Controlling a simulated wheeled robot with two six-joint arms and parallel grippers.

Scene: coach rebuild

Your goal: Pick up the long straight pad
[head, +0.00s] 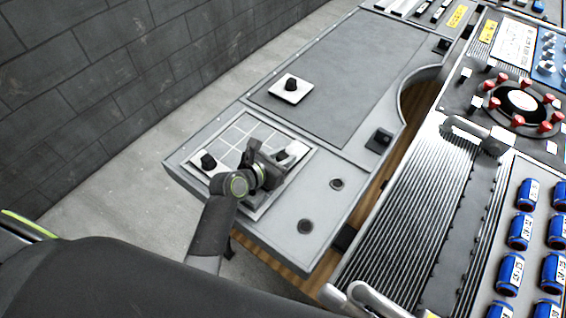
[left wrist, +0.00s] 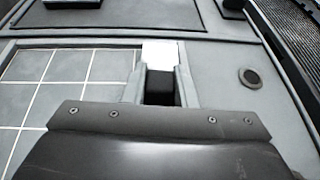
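A pad with a white face and a black block-shaped grip lies at the right edge of the gridded tray (head: 230,135); its white part (head: 296,149) shows just beyond my left gripper (head: 277,158) in the head view. In the left wrist view the white part (left wrist: 160,52) and the black grip (left wrist: 160,90) sit between my two grey fingers, which stand close on either side. I cannot tell whether the fingers press on the grip or how long the pad is. My wrist hides its near end. My right gripper is not in view.
A white square pad with a black knob (head: 290,90) lies on the grey panel behind. Another black-knobbed pad (head: 207,162) is at the tray's left corner. A small black block (head: 379,140) and round holes are to the right. Ribbed panels and blue cans (head: 520,231) are further right.

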